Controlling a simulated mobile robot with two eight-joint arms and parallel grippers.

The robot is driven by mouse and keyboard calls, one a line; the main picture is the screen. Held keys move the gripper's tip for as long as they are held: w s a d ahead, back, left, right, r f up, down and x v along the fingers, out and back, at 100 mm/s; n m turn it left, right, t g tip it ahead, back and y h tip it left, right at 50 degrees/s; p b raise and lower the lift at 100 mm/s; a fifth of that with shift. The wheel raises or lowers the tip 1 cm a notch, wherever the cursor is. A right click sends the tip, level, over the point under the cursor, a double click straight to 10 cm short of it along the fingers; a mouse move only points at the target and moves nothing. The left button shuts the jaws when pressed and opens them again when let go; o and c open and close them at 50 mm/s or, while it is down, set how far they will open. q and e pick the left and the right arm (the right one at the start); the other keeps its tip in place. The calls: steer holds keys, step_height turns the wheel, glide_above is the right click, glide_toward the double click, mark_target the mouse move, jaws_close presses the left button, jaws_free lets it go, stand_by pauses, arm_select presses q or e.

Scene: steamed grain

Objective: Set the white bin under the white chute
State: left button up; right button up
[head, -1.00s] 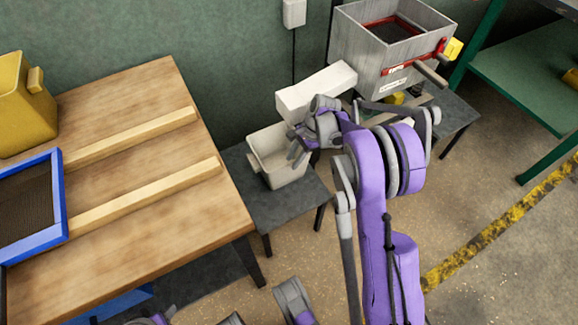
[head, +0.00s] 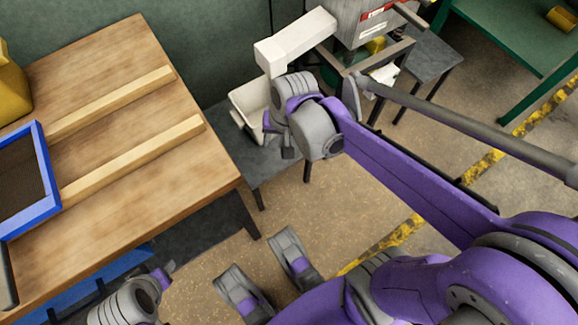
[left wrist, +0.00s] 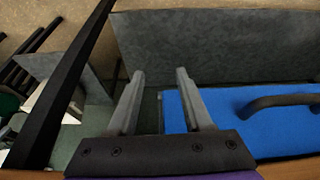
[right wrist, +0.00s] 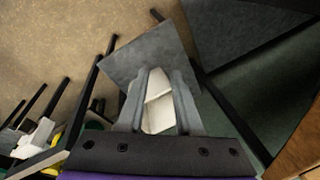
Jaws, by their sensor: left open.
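The white bin (head: 246,100) stands on a small dark table (head: 258,168), open side up. The end of the white chute (head: 272,52) overhangs it from behind and to the right. My right gripper (head: 278,135) is at the bin's right front side, and my wrist hides that part of the bin. In the right wrist view my right fingers (right wrist: 159,75) are apart, with white surfaces between and beyond them; contact cannot be told. My left gripper (left wrist: 160,80) is open and empty, near a blue container (left wrist: 245,115).
A wooden table (head: 110,120) with two wooden rails and a blue-framed screen (head: 48,170) stands at left. The grey machine (head: 360,18) is behind the chute. A green table (head: 510,35) is at right.

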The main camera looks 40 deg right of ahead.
steer(key=s+a+f+n+t+h, duration=0.1)
steer(key=s+a+n+t, duration=0.1)
steer(key=s+n, duration=0.5)
steer(key=shift+s+a+f, duration=0.3)
steer(key=shift+s+a, duration=0.4)
steer(key=shift+s, duration=1.1)
